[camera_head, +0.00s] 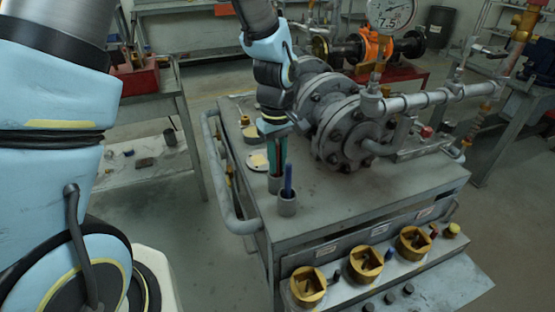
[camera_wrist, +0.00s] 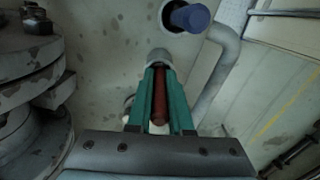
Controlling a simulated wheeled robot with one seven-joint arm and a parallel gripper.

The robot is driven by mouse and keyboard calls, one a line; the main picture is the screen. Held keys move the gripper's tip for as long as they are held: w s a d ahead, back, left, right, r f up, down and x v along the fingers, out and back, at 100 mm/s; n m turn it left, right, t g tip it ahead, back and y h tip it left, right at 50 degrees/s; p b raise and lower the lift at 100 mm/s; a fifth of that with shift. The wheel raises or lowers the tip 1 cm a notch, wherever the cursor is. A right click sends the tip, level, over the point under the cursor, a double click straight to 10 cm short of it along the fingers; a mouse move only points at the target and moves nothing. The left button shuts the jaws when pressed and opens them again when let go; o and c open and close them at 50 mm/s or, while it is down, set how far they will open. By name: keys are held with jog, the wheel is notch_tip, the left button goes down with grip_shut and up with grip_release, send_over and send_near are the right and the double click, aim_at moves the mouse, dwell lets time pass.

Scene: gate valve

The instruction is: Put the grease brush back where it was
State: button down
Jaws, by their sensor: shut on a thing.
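My gripper (camera_head: 276,172) points down over the left part of the grey cart top, its green fingers shut on a red-brown handle, which I take to be the grease brush (camera_wrist: 157,98). The handle lies between the two fingers in the wrist view (camera_wrist: 159,72). A grey cup (camera_wrist: 160,57) is right at the fingertips; it also shows below the gripper in the head view (camera_head: 275,184). The brush's far end is hidden, so I cannot tell whether it is inside the cup.
A pale round dish (camera_head: 257,161) lies behind the gripper. The large flanged valve (camera_head: 338,133) stands to the right. A curved cart rail (camera_head: 234,205) runs along the left edge.

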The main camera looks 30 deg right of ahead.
jog(key=shift+f, duration=0.2)
jog(key=c, duration=0.8)
grip_release()
notch_tip(320, 180, up, 12)
jog(key=shift+w+r+b, duration=0.15)
jog(key=shift+b, duration=0.6)
jog(key=w+a+f+t, duration=0.1)
jog(key=w+a, duration=0.2)
jog(key=a, duration=0.6)
jog(key=w+a+f, duration=0.1)
jog(key=w+a, duration=0.3)
jog(key=a, duration=0.5)
jog(key=s+a, duration=0.1)
jog(key=a, duration=0.3)
jog(key=s+a+f+m, duration=0.1)
jog(key=a, duration=0.4)
jog(key=a+m+t, duration=0.1)
jog(key=a, duration=0.3)
jog(key=shift+s+a+f, duration=0.25)
jog(key=shift+s+a, duration=0.05)
jog(key=shift+s, duration=0.1)
